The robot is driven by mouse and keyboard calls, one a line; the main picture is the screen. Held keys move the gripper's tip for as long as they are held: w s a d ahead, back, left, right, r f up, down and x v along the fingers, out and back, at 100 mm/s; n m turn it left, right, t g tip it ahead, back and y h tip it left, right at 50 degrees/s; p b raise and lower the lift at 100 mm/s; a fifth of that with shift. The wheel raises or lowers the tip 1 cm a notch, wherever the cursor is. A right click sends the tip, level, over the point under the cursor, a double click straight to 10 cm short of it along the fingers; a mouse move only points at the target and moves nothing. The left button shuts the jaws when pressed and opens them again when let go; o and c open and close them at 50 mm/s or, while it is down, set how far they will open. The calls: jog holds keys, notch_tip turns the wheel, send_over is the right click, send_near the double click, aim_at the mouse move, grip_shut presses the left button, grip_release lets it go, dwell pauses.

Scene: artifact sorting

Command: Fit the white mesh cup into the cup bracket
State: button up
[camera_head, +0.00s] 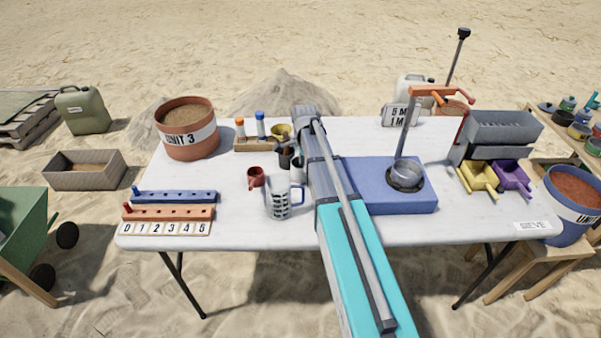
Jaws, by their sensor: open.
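The white mesh cup (283,204) stands upright on the white table, just left of my arm. Dark openings show in its side, and a handle shows at its right. To the right of my arm, a blue stand (420,197) carries a grey post (408,130). A dark ring with a grey round vessel (405,172) sits on this stand; I cannot tell whether it is the cup bracket. My arm crosses the table from the front to the back. I cannot make out my gripper or its fingers.
A red mug (256,177) and a dark cup (285,158) stand close behind the white cup. Blue and orange peg racks (165,212) lie at left, before a terracotta bucket (187,140). Yellow (478,177) and purple scoops (512,177) lie right.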

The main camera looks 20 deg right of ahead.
aim_at(304, 182)
jog(key=shift+f+b, duration=2.4)
jog(key=shift+f, duration=0.15)
grip_shut()
